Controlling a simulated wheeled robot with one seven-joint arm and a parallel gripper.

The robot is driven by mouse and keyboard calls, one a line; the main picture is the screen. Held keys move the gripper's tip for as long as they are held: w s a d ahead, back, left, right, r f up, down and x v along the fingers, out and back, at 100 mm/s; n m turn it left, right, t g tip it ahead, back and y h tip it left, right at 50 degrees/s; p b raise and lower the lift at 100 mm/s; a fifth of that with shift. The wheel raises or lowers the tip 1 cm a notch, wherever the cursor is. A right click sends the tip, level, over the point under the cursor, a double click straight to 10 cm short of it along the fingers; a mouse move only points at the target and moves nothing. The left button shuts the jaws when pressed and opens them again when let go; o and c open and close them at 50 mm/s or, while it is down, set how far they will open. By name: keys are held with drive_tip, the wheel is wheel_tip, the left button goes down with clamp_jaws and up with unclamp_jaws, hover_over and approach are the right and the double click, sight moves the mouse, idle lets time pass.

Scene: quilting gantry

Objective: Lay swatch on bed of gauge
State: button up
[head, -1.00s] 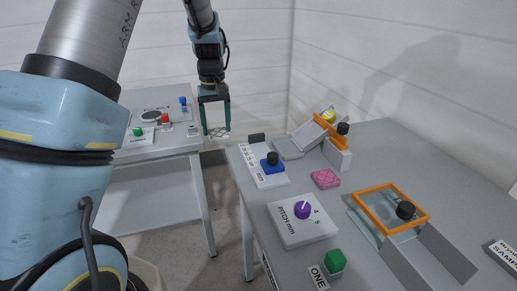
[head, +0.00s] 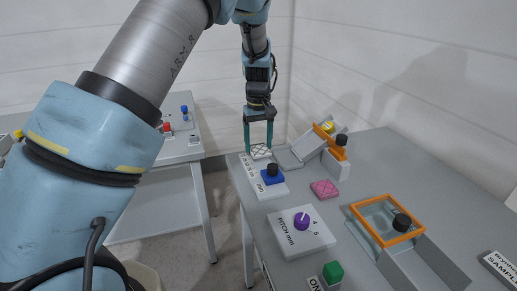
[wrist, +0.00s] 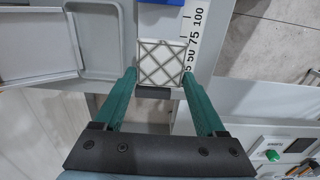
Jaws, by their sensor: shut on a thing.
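My gripper (head: 260,148) is shut on the swatch (head: 261,153), a pale square with dark diamond lines, held between the green fingertips. In the wrist view the swatch (wrist: 162,62) spans between the fingers of my gripper (wrist: 159,76). The gauge (head: 271,191) is a white plate with a number scale and a blue slider with a dark knob (head: 271,173). The swatch is at the far end of the gauge. In the wrist view the gauge's scale (wrist: 198,35) runs along the swatch's right side. I cannot tell whether the swatch touches the bed.
A grey tilted tray with an orange bar (head: 330,138) stands right of my gripper. A pink quilted piece (head: 324,188), a pitch dial plate (head: 301,236), an orange frame (head: 360,213) and a green button (head: 333,272) are on the same table. Another table (head: 172,152) stands behind left.

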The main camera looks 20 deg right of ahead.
sight(258, 147)
drive_tip(key=shift+f, duration=1.45)
drive_tip(key=shift+f, duration=0.1)
drive_tip(key=o, duration=1.2)
drive_tip(key=shift+o, duration=0.2)
